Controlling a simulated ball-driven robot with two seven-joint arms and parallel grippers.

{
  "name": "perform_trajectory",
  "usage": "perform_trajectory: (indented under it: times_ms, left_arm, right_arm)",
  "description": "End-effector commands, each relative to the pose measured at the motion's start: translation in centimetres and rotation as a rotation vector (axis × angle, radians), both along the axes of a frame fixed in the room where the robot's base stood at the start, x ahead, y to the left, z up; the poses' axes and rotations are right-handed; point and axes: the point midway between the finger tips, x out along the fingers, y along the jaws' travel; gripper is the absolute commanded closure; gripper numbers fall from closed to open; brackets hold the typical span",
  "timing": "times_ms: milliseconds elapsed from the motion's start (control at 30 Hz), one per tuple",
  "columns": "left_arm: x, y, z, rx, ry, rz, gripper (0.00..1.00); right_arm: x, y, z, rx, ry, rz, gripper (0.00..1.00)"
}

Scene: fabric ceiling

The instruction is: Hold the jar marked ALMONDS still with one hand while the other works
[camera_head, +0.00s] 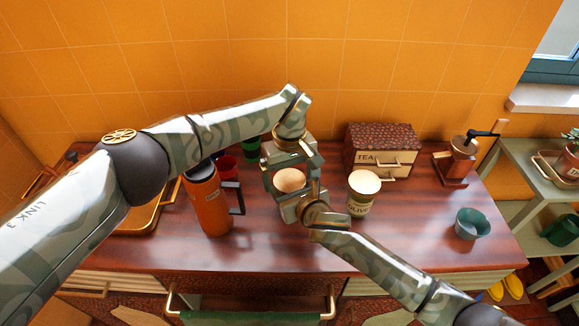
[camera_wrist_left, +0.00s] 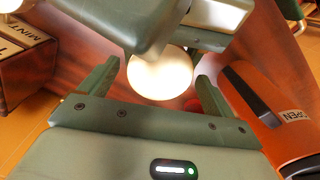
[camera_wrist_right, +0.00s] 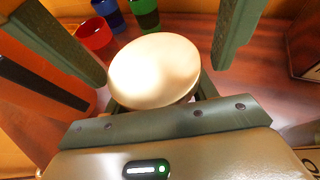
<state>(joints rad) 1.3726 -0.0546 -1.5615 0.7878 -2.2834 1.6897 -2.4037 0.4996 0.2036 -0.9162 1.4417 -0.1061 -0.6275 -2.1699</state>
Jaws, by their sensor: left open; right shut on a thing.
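A jar with a round cream lid (camera_head: 290,180) stands on the wooden counter between my two grippers. Its label is hidden, so I cannot read ALMONDS on it. The lid also shows in the left wrist view (camera_wrist_left: 160,75) and in the right wrist view (camera_wrist_right: 155,70). My right gripper (camera_head: 294,192) is shut on this jar from the near side. My left gripper (camera_head: 288,168) is open, from the far side, with its fingers on either side of the lid. A second cream-lidded jar marked OLIVE (camera_head: 360,206) stands to the right, apart from both grippers.
An orange flask (camera_head: 207,205) with a dark handle stands close on the left, by a red cup (camera_head: 227,167) and a green cup (camera_head: 250,151). A drawer box marked TEA (camera_head: 377,137), a grinder (camera_head: 455,165) and a teal bowl (camera_head: 470,224) are on the right.

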Motion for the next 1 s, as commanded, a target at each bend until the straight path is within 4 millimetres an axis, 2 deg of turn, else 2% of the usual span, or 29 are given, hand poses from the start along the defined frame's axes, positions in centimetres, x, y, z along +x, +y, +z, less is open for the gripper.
perform_trajectory:
  times_ms: [200, 367, 400, 500, 533, 600, 867, 1000]
  left_arm:
    - [0.0, 0.0, 0.0, 0.0, 0.0, -0.001, 0.11]
    - [0.0, 0.0, 0.0, -0.001, 0.0, -0.001, 0.55]
    - [0.0, 0.0, 0.0, -0.001, 0.0, 0.0, 0.58]
    - [0.0, 0.0, 0.0, -0.001, 0.0, 0.0, 0.58]
    - [0.0, 0.0, 0.0, -0.001, 0.0, 0.0, 0.22]
    - [0.0, 0.0, 0.0, -0.001, 0.0, 0.0, 0.09]
    - [0.0, 0.0, 0.2, -0.001, -0.001, 0.0, 0.09]
    - [0.1, 0.0, 1.9, 0.0, -0.004, -0.002, 0.09]
  right_arm:
    - [0.0, 0.0, -0.1, 0.0, 0.001, 0.0, 1.0]
    - [0.0, 0.0, -0.1, -0.001, 0.001, -0.001, 1.0]
    - [0.0, 0.0, -0.1, -0.001, 0.001, -0.001, 1.0]
    - [0.0, 0.0, -0.1, -0.001, 0.001, -0.001, 1.0]
    - [0.0, 0.0, -0.1, -0.001, 0.002, -0.001, 1.0]
    - [0.0, 0.0, -0.1, -0.001, 0.002, -0.001, 1.0]
    - [0.0, 0.0, -0.1, -0.001, 0.002, -0.001, 1.0]
    - [0.0, 0.0, -0.1, -0.001, 0.002, -0.001, 1.0]
